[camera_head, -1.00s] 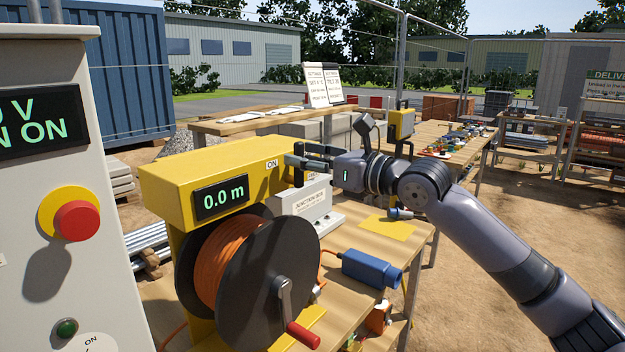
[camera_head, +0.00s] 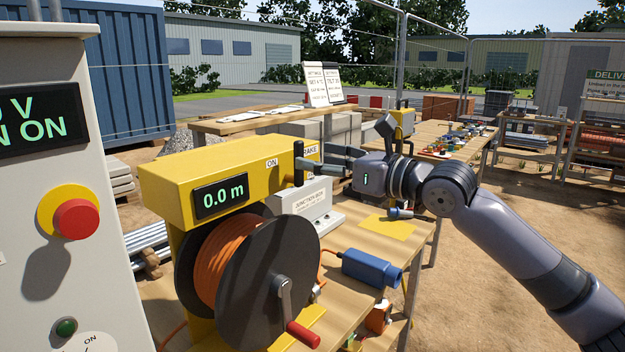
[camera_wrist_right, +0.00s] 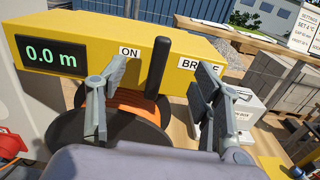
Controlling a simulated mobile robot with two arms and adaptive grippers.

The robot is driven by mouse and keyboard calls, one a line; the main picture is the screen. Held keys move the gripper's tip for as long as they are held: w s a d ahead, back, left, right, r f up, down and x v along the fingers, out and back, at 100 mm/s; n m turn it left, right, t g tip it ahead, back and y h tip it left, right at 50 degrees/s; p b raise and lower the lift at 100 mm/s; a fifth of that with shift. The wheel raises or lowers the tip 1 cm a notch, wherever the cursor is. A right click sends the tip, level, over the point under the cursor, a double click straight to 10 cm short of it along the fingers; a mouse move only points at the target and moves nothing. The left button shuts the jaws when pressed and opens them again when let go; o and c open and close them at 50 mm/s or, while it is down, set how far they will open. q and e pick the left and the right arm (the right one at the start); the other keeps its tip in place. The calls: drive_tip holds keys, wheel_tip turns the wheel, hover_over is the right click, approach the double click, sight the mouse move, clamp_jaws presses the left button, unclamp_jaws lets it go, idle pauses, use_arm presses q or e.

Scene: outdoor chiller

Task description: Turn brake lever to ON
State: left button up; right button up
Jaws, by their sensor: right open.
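The brake lever (camera_head: 298,160) is a dark, nearly upright handle on the front of the yellow reel housing (camera_head: 160,185). It stands between the ON label (camera_head: 271,163) and the BRAKE label (camera_head: 310,149). In the wrist view the lever (camera_wrist_right: 158,66) leans slightly right and appears between my two spread fingers. My right gripper (camera_wrist_right: 153,92) is open and empty. In the head view the right gripper (camera_head: 330,158) is just right of the lever; whether a finger touches it I cannot tell. My left gripper is not in view.
An orange cable reel (camera_head: 235,270) with a red-handled crank (camera_head: 302,335) is below the housing. A junction box (camera_head: 312,213) and a blue connector (camera_head: 370,268) sit on the wooden bench. A grey cabinet with a red button (camera_head: 76,219) stands at left.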

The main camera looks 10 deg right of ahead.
drive_tip(key=shift+v, duration=1.7)
